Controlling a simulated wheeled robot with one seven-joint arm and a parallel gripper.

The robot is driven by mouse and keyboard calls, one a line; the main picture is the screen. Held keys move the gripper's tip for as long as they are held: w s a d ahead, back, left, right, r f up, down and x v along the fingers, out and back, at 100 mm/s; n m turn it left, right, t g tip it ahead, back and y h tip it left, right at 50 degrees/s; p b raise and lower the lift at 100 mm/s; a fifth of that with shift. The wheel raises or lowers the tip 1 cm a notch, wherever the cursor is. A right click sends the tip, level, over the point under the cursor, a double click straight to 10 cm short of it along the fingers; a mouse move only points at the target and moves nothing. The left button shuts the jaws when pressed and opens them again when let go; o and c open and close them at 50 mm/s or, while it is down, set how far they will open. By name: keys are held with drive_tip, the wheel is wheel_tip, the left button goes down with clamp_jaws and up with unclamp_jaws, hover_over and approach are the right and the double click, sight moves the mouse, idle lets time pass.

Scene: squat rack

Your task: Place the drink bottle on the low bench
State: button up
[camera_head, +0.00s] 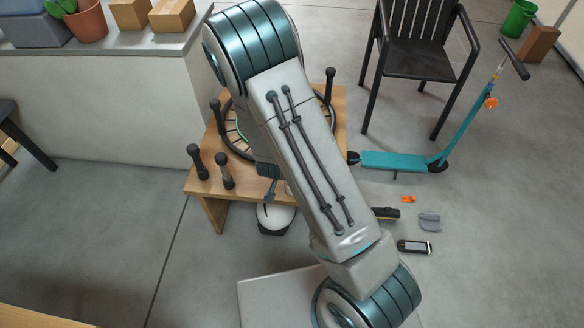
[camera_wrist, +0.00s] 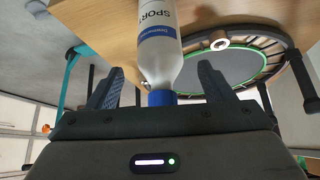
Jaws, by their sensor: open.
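The drink bottle (camera_wrist: 157,48) is translucent white with a blue SPORT label and a blue cap. In the wrist view, which appears upside down, its cap end points toward my gripper (camera_wrist: 160,75). My gripper is open, with one dark finger on each side of the bottle's neck area and visible gaps. The bottle's base is out of frame, so I cannot tell whether it rests on the wood. The low wooden bench (camera_head: 246,180) also shows in the wrist view (camera_wrist: 105,25) beside the bottle. In the head view, my arm hides the bottle and most of my gripper.
A round trampoline (camera_head: 236,144) with dark upright legs occupies much of the bench and shows close by in the wrist view (camera_wrist: 222,68). A teal scooter (camera_head: 395,161) and black chair (camera_head: 420,55) stand right. Small items, including a handheld device (camera_head: 414,247), lie on the floor.

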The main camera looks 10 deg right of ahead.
drive_tip(key=s+a+r+n+g+y+p, duration=0.1)
drive_tip(key=s+a+r+y, duration=0.15)
drive_tip(key=r, duration=0.75)
drive_tip(key=s+a+r+n+g+y+p, duration=0.1)
drive_tip(key=s+a+r+n+y, duration=0.2)
drive_tip(key=r, duration=0.6)
drive_tip(key=s+d+r+n+g+h, duration=0.1)
drive_tip(key=s+d+r+n+h, duration=0.1)
drive_tip(key=s+d+r, duration=0.7)
drive_tip(key=s+r, duration=0.2)
drive_tip(key=s, duration=0.2)
drive_tip(key=shift+s+d+r+g, duration=0.15)
drive_tip(key=shift+s+r+g, duration=0.15)
drive_tip(key=shift+s+g, duration=0.1)
drive_tip(key=shift+r, duration=0.1)
wheel_tip(320, 180, up, 8)
drive_tip(key=p, duration=0.7)
drive_tip(key=shift+w+d+t, duration=0.15)
drive_tip(key=shift+t, duration=0.25)
